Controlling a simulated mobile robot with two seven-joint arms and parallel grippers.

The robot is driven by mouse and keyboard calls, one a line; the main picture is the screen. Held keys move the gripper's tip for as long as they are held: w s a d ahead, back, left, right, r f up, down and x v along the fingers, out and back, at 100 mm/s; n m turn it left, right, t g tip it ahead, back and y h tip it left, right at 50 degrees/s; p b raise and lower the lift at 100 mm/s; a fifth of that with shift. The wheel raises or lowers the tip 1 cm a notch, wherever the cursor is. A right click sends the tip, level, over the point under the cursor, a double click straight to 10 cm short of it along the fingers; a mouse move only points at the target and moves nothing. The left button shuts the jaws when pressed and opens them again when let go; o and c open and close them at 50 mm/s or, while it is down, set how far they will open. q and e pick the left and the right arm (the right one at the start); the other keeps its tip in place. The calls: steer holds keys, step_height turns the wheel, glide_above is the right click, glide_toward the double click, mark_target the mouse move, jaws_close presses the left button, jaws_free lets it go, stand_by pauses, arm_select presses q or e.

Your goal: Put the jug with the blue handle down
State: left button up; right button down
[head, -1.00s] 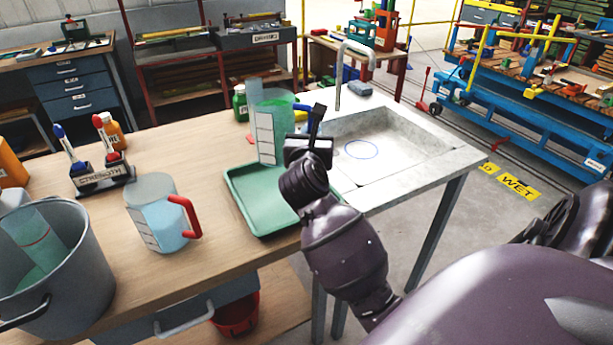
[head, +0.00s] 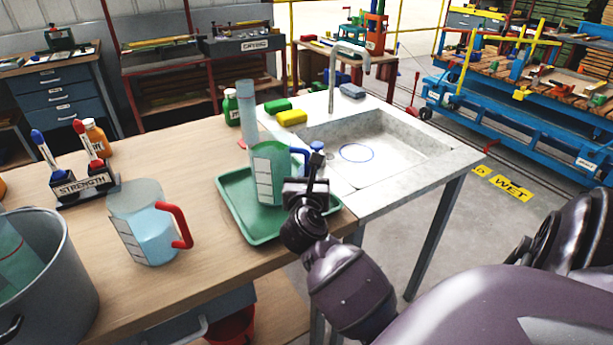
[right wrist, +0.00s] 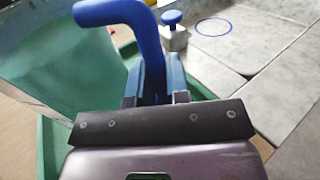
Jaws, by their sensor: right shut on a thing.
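The jug with the blue handle (head: 268,178) holds green liquid and stands upright over the green tray (head: 262,229). Its base is within the tray's outline; I cannot tell for sure whether it touches the tray floor. My right gripper (head: 308,172) is shut on the blue handle, on the jug's right side. In the right wrist view the blue handle (right wrist: 122,14) runs down between the fingers (right wrist: 156,84), with the jug's clear wall (right wrist: 60,65) to the left. My left gripper is not in view.
A red-handled jug (head: 150,225) and a grey bucket (head: 55,265) stand left of the tray. A tall cylinder (head: 246,108) and a green bottle (head: 231,108) stand behind it. The sink (head: 385,145) is to the right, with sponges (head: 291,117) on its rim.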

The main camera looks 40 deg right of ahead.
steer(key=shift+f, duration=0.15)
steer(key=c, duration=1.1)
jaws_free()
